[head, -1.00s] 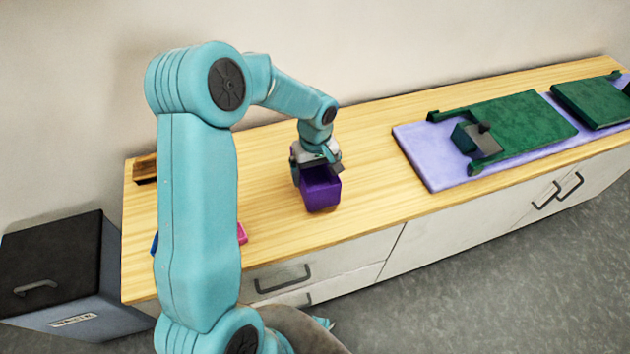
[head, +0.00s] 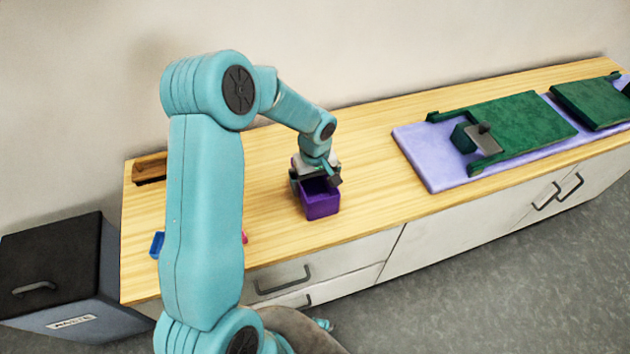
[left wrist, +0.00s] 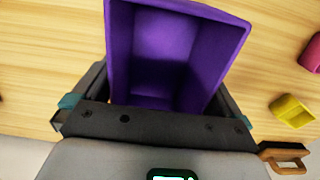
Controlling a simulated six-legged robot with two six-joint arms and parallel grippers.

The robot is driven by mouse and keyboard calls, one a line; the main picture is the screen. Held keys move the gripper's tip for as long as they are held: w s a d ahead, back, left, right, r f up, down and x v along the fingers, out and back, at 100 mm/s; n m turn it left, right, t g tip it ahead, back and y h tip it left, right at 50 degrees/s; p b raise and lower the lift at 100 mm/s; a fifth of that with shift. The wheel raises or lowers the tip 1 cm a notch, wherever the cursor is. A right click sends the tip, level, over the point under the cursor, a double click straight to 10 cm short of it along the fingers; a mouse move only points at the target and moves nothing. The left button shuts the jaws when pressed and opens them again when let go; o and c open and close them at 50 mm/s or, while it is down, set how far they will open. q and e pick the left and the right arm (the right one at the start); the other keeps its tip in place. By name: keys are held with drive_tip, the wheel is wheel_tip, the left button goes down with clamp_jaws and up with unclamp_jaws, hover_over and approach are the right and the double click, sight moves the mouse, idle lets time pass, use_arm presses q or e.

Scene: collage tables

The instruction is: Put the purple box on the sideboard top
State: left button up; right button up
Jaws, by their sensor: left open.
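The purple box (head: 321,205) is an open-topped bin. It appears to rest upright on the wooden sideboard top (head: 375,160), near the front edge. My left gripper (head: 316,182) is at the box's back side, with its jaws open. In the left wrist view the purple box (left wrist: 170,55) sits between the spread jaws, its open inside facing the camera. Whether the fingers touch its walls is hard to tell. The underside of the box is hidden. My right gripper is not in view.
A lavender mat (head: 418,158) with green boards (head: 525,125) lies to the right. A wooden tray (head: 150,168) and a blue item (head: 157,245) are at the left end. A yellow piece (left wrist: 293,110) and a pink piece (left wrist: 312,55) lie nearby. A dark-lidded bin (head: 50,255) stands left.

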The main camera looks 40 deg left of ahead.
use_arm(q)
wheel_tip(320, 180, up, 12)
drive_tip(key=shift+p, duration=0.3)
idle(0.5)
